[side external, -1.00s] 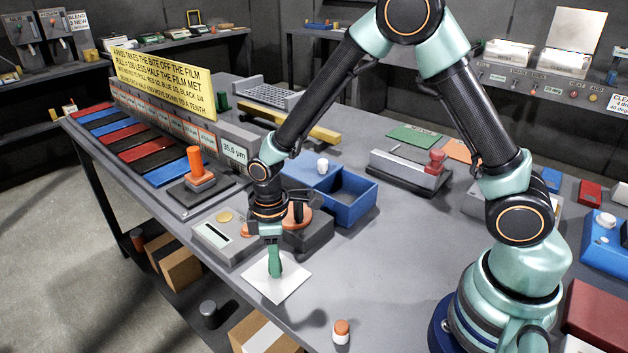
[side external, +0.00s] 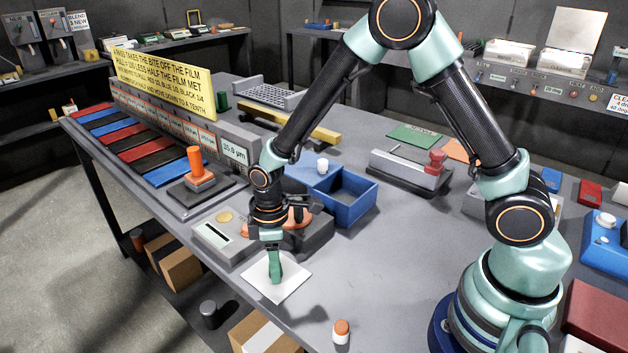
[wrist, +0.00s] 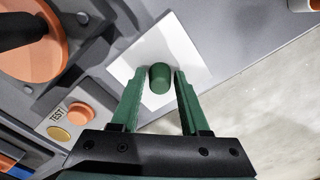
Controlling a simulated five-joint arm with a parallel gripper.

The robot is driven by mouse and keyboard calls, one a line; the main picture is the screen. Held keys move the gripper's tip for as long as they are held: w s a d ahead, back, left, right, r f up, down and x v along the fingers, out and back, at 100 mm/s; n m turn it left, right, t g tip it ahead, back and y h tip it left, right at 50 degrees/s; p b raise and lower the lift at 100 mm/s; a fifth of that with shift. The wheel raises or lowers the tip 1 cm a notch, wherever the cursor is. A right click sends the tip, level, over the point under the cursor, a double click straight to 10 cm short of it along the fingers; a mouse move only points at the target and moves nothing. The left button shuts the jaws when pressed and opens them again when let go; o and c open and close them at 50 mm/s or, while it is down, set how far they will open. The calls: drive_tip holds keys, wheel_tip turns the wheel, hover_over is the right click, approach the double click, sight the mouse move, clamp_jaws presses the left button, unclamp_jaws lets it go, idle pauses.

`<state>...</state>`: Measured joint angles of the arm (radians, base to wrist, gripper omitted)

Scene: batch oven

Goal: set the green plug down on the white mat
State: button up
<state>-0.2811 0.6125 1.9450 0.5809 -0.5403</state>
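The white mat (side external: 291,284) is a square sheet near the table's front edge. It also shows in the wrist view (wrist: 190,45). The green plug (wrist: 159,78) is a short upright cylinder between my fingertips, over the middle of the mat. In the side view the fingers largely hide the plug. Whether the plug's base touches the mat is hard to tell.
Close behind my gripper is a grey tester with an orange button (wrist: 80,114) and a large orange disc (wrist: 30,45). A blue open box (side external: 352,208) stands beyond. An orange-capped white bottle (side external: 341,331) is at the front edge. The table right of the mat is clear.

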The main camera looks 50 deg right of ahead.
drive_tip(key=shift+o, duration=0.9)
wheel_tip(320, 180, up, 11)
drive_tip(key=shift+o, duration=0.7)
drive_tip(key=shift+r, duration=0.35)
drive_tip(key=o, duration=0.4)
drive_tip(key=shift+r, duration=0.25)
drive_tip(key=shift+c, duration=0.2)
wheel_tip(320, 180, up, 6)
drive_tip(key=m, duration=0.9)
wheel_tip(320, 180, down, 10)
drive_tip(key=shift+r, duration=0.1)
